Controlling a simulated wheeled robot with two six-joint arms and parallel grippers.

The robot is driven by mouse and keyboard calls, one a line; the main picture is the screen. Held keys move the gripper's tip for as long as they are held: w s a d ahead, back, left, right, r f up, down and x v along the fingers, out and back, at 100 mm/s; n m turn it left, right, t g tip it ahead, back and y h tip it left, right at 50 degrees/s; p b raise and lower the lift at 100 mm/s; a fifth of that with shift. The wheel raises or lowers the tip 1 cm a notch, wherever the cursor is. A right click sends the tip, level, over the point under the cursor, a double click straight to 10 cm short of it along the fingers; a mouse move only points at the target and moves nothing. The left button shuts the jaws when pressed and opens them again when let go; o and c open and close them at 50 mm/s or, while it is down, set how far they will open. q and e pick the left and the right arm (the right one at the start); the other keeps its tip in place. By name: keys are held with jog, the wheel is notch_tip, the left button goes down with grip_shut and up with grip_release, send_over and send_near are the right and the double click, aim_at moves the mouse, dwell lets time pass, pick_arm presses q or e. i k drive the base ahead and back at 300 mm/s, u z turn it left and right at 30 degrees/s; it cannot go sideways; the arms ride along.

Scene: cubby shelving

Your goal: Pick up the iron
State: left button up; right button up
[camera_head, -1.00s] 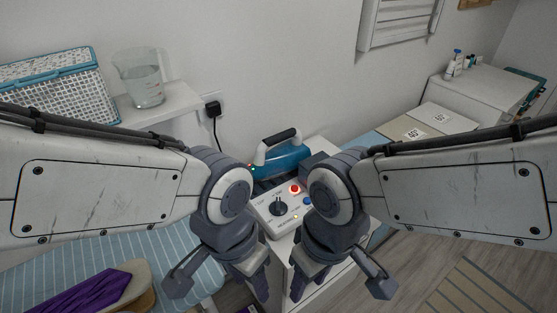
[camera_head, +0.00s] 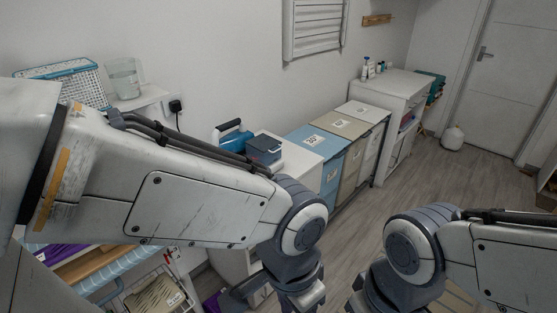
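A blue appliance with a white handle and dark grip (camera_head: 233,136), which may be the iron, stands on the white cabinet by the wall. My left arm hides its lower part. No other iron-like thing shows. My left gripper (camera_head: 303,299) hangs at the bottom middle, in front of the white cabinet and apart from the appliance. My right gripper (camera_head: 362,303) is at the bottom edge, farther right. The fingertips of both are cut off or too unclear to judge their opening.
A dark blue box (camera_head: 264,149) stands right of the appliance. A glass jug (camera_head: 124,80) and a woven basket (camera_head: 62,75) are on the left shelf. Blue, tan and white bins (camera_head: 318,141) line the wall. The floor at right (camera_head: 420,170) is open.

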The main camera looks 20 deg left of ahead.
aim_at(234, 142)
jog(key=z, duration=0.95)
jog(key=i, duration=1.6)
jog(key=u, duration=0.7)
jog(key=i, duration=0.8)
jog(key=u, duration=1)
jog(key=i, duration=0.35)
jog(key=u, duration=0.3)
